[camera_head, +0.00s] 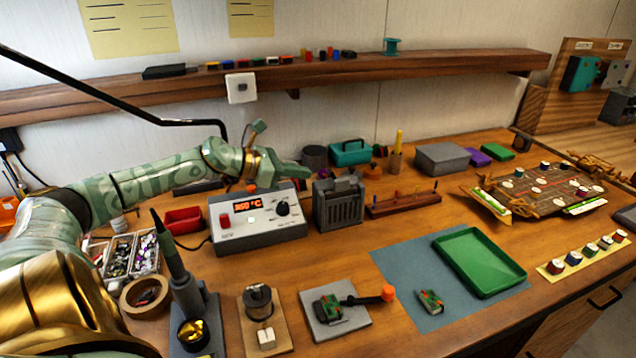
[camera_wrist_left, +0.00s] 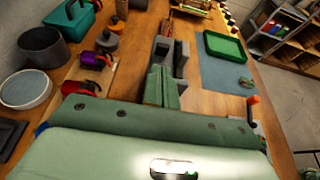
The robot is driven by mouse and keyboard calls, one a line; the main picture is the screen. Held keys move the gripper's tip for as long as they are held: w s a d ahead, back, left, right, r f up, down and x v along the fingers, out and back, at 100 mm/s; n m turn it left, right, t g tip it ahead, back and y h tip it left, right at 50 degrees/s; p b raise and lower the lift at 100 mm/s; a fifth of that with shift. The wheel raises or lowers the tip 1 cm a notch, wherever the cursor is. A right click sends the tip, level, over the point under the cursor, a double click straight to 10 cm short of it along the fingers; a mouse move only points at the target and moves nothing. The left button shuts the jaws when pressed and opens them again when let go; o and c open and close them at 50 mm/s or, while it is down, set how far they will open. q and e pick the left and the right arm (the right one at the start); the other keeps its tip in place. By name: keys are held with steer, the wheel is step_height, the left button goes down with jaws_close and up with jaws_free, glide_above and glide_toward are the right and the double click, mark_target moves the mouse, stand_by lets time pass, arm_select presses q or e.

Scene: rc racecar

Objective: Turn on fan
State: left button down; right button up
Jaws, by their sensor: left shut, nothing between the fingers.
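A dark grey box with a slatted front (camera_head: 338,205), which looks like the fan, stands on the bench right of the soldering station. Small dark and red parts show at its top; I cannot make out a switch. My left gripper (camera_head: 298,172) is shut and empty, above the station's back right, close to the box's upper left. In the left wrist view the shut fingers (camera_wrist_left: 161,88) point at a grey body (camera_wrist_left: 181,58) that they partly cover. I cannot tell whether they touch it. My right gripper is not in view.
The soldering station (camera_head: 258,220) reads 350 °C. A soldering iron in its stand (camera_head: 172,250) rises at the front left. A wooden rack (camera_head: 402,205) stands right of the box. A green tray (camera_head: 480,262) lies on a blue-grey mat (camera_head: 400,268). A shelf (camera_head: 440,65) runs behind.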

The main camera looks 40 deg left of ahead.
mark_target(315, 183)
arm_select(q)
steer(key=shift+b+x, duration=0.55)
steer(key=shift+x, duration=1.65)
steer(key=shift+r, duration=0.15)
steer(key=shift+w+r+g+p, duration=0.1)
steer(key=shift+r+g+p, duration=0.1)
steer(key=shift+g+p, duration=0.15)
